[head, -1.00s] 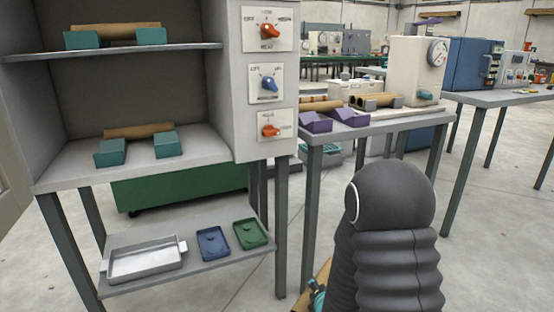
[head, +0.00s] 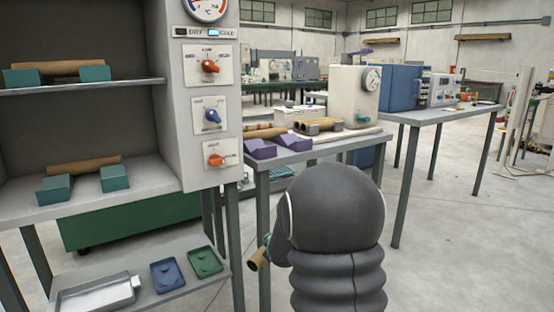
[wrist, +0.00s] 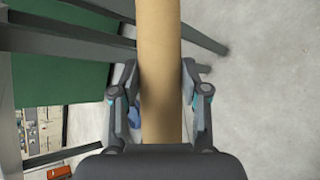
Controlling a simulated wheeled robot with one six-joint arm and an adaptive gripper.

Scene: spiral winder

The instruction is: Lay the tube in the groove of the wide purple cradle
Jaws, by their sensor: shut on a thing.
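My gripper (wrist: 160,100) is shut on a plain brown cardboard tube (wrist: 159,40), which runs up and down through the middle of the wrist view between the two fingers. In the head view one end of the tube (head: 257,260) shows left of my dark arm, which hides the rest. The purple cradle (head: 262,148) stands at the near left corner of the grey table beyond my arm, with a second purple block (head: 293,141) beside it. Their grooves look empty. The held tube is below and in front of that table, apart from the cradle.
The grey table (head: 330,143) also holds brown tubes (head: 314,126) and a cream machine with a gauge (head: 350,95). At left, a cabinet has tubes on teal cradles (head: 115,178). A low shelf holds a metal tray (head: 95,296) and blue and green trays (head: 205,261).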

